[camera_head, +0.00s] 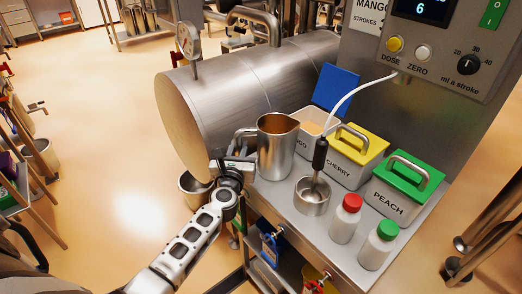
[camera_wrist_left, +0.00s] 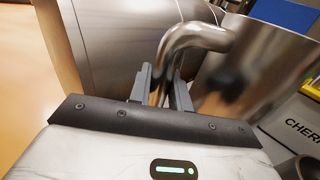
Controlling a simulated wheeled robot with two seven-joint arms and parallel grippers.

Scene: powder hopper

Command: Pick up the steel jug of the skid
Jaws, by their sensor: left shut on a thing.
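The steel jug (camera_head: 276,150) stands upright at the left end of the steel skid top (camera_head: 283,196) in the head view, its handle towards the left. In the left wrist view the jug's body (camera_wrist_left: 255,65) fills the upper right, with its curved tube handle (camera_wrist_left: 190,38) at the centre. My left gripper (camera_head: 238,163) is at the handle. In the left wrist view its fingers (camera_wrist_left: 166,88) are shut on the lower part of the handle. I cannot tell whether the jug's base touches the skid top. My right gripper is not in view.
A large steel cylinder (camera_head: 235,90) lies behind the jug. Right of the jug are a small steel cup (camera_head: 312,197) under a nozzle, a yellow-lidded bin (camera_head: 350,160), a green-lidded bin (camera_head: 402,190), a red-capped bottle (camera_head: 345,219) and a green-capped bottle (camera_head: 377,248). Open floor is at left.

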